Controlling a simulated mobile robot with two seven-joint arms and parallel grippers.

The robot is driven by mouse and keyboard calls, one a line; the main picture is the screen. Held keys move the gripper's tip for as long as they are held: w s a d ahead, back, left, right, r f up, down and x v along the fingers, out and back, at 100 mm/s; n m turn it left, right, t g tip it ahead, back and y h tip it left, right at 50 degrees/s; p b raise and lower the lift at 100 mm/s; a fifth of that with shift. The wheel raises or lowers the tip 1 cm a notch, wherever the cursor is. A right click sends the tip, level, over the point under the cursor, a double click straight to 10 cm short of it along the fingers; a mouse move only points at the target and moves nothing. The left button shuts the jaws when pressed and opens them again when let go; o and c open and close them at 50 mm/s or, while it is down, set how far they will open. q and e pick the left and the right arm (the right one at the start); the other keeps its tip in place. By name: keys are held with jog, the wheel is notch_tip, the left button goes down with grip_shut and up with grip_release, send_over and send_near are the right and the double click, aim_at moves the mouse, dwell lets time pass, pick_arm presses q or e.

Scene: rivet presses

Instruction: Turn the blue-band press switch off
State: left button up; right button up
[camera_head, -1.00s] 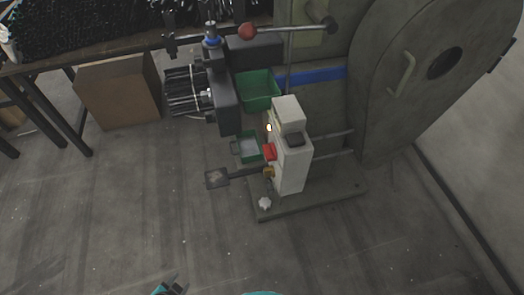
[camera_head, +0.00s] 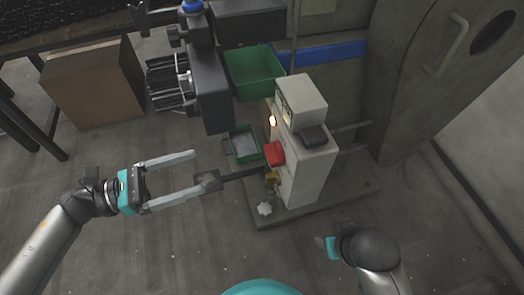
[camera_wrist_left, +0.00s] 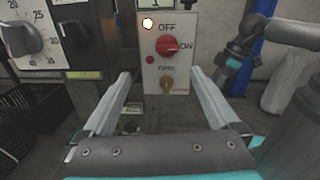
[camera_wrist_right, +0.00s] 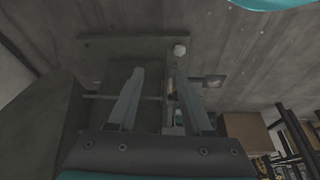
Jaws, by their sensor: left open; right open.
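The press with the blue band (camera_head: 325,52) stands at the upper right in the head view. A pale control box (camera_head: 305,165) on its front carries the red rotary switch (camera_head: 274,154). In the left wrist view the red switch (camera_wrist_left: 166,46) sits between the labels OFF above and ON at its right; a lit lamp (camera_wrist_left: 148,24) is at its upper left. My left gripper (camera_head: 197,172) is open and empty, left of the box and apart from it, facing the switch panel. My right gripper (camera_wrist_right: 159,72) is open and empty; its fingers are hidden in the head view.
Below the switch is a yellow key switch (camera_wrist_left: 167,84). A foot pedal (camera_head: 208,182) and a white star knob (camera_head: 264,209) are low by the base. Green bins (camera_head: 254,72) and a dark press head (camera_head: 209,90) stand behind. A cardboard box (camera_head: 95,85) is at the left.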

aim_at(266, 155)
pick_arm(q)
jog(key=shift+m+g, duration=0.5)
jog(key=shift+m, duration=0.2)
jog(key=x, duration=0.5)
jog(key=b+x, duration=0.1)
jog(key=x, duration=0.4)
jog(key=b+x, duration=0.1)
jog(key=x, duration=0.4)
jog(key=shift+s+d+r, duration=0.2)
jog(key=shift+s+d, duration=0.1)
jog(key=shift+d, duration=0.05)
pick_arm(e)
jog(key=shift+t, duration=0.4)
notch_tip(266, 155, up, 5)
jog(key=shift+f, duration=0.2)
pick_arm(q)
jog(key=shift+c, duration=0.2)
jog(key=c, duration=1.3)
